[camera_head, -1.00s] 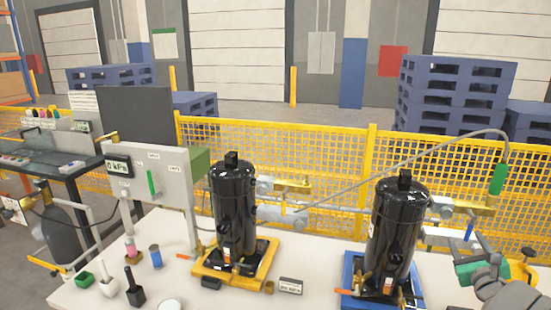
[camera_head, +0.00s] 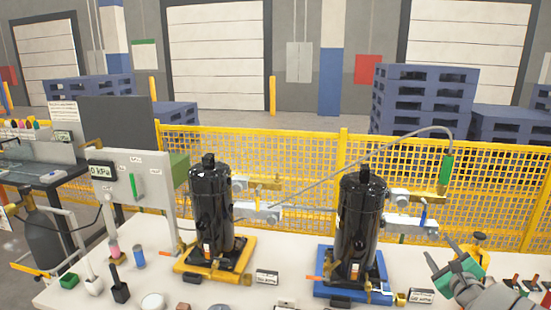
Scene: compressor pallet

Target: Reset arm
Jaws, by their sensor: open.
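My gripper (camera_head: 446,258) is at the lower right of the head view, with its grey fingers apart and nothing seen between them. It is to the right of a black compressor (camera_head: 360,228) that stands upright on a blue base (camera_head: 326,289). A second black compressor (camera_head: 210,212) stands upright on a yellow base (camera_head: 184,266) further left. A grey hose arches over to a green-handled fitting (camera_head: 446,170) above my gripper. A green object shows right behind the fingers; I cannot tell whether it is part of my gripper.
A white table (camera_head: 150,278) holds the compressors, small cups and labels. A grey panel with a 0 kPa display (camera_head: 102,171) stands at left. A yellow mesh fence (camera_head: 300,155) runs behind. A yellow-topped item (camera_head: 479,238) is close behind my gripper.

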